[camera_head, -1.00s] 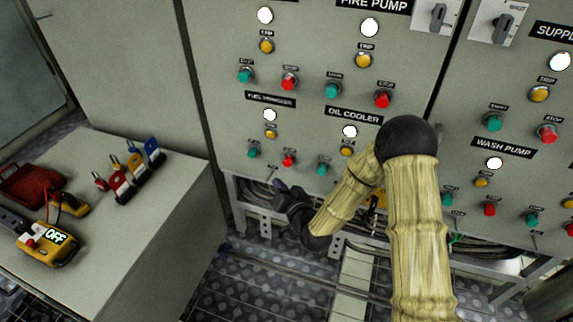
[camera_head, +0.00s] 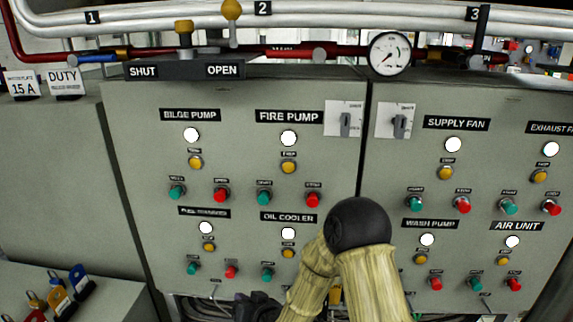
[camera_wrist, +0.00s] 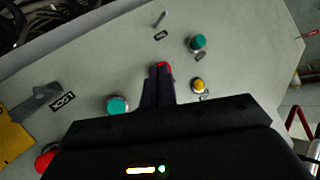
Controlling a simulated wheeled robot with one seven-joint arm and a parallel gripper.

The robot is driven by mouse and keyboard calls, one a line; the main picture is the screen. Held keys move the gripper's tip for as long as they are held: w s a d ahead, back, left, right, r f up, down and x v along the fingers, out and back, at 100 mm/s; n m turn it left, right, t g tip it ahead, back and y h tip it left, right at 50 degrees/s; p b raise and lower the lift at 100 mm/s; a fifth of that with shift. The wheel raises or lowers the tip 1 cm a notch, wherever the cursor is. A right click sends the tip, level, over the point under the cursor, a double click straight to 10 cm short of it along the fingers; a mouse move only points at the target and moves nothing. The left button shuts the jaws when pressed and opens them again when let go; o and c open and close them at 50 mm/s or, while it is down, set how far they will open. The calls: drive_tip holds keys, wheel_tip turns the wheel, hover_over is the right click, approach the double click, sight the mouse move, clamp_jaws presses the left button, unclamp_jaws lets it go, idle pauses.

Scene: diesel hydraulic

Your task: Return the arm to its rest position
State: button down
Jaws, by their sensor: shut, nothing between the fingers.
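My arm, in a yellowish ribbed sleeve with a black elbow (camera_head: 360,224), is folded in front of the control panel in the head view. My gripper (camera_head: 258,306) shows only as a dark shape at the bottom edge of that view, partly cut off. In the wrist view my gripper's fingers (camera_wrist: 158,88) are together and hold nothing. They point towards the panel face (camera_wrist: 120,60), and a red button (camera_wrist: 163,66) shows just beyond the tips. I cannot tell the exact gap to the panel.
The grey control cabinet (camera_head: 240,95) fills the middle, with lamps, buttons and switches. A pressure gauge (camera_head: 390,54) and pipes run above it. A grey bench (camera_head: 110,300) with padlocks (camera_head: 58,300) stands at lower left. A yellow object (camera_wrist: 14,138) with a LOCK label shows in the wrist view.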

drive_tip(key=s+d+r+g+h, duration=0.15)
drive_tip(key=d+h, duration=0.25)
drive_tip(key=d, duration=0.6)
drive_tip(key=s+d+r+m+g+h, duration=0.1)
drive_tip(key=s+d+r+g+h, duration=0.2)
drive_tip(key=s+d, duration=0.55)
drive_tip(key=s+d+r+m+g+h, duration=0.1)
drive_tip(key=s+d+r+g+h, duration=0.2)
drive_tip(key=s+d, duration=0.55)
wheel_tip(320, 180, up, 34)
drive_tip(key=y+p, duration=0.1)
drive_tip(key=p, duration=3.2)
drive_tip(key=shift+d, duration=0.45)
drive_tip(key=shift+g, duration=0.25)
